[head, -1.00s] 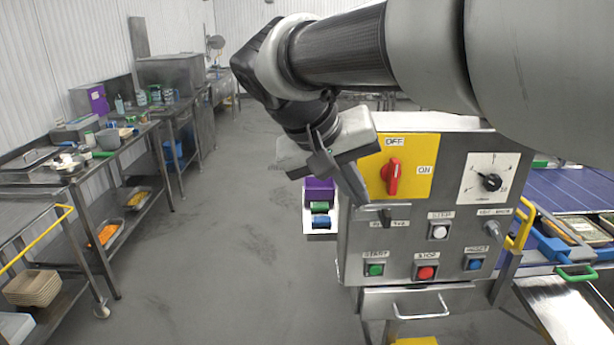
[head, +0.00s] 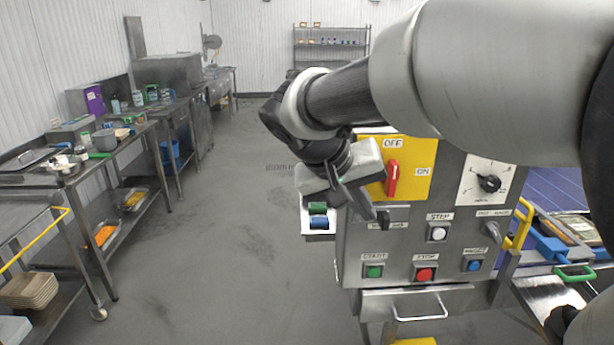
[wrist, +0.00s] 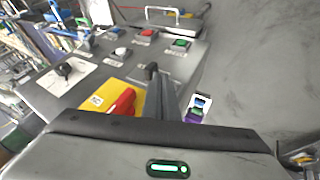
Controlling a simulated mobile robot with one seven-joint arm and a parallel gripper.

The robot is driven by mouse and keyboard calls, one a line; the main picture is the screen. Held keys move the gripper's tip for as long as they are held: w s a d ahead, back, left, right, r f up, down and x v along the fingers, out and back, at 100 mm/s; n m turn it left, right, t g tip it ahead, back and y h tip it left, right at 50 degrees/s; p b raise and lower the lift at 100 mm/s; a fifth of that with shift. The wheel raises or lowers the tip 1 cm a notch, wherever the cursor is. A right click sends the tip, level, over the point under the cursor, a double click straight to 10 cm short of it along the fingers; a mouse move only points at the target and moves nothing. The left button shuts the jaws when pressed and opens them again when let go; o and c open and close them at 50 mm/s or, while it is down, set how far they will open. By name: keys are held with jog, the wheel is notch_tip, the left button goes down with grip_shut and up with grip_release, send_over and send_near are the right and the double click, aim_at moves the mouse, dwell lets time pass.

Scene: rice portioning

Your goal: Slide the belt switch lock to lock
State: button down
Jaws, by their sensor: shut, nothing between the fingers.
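The belt switch lock is a small slider with a dark knob (head: 383,219) on a metal strip (head: 400,214), below the yellow switch plate (head: 418,185) of the control panel. Its label is partly covered and too small to read. The red belt switch (head: 392,180) stands upright, toward OFF. My gripper (head: 369,208) is shut and empty, its tips close to the knob's left side. In the wrist view the shut fingers (wrist: 160,98) reach toward the dark knob (wrist: 152,70); I cannot tell whether they touch it.
Below the slider are green (head: 374,271), red (head: 425,274) and blue (head: 473,265) buttons, with a white button (head: 438,234) above. A black dial (head: 489,184) sits at right. A drawer handle (head: 421,309) sticks out below. The floor (head: 230,250) at left is clear.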

jog(key=shift+x, duration=1.45)
jog(key=shift+d+b, duration=0.5)
jog(key=shift+d, duration=1.5)
jog(key=shift+r, duration=0.15)
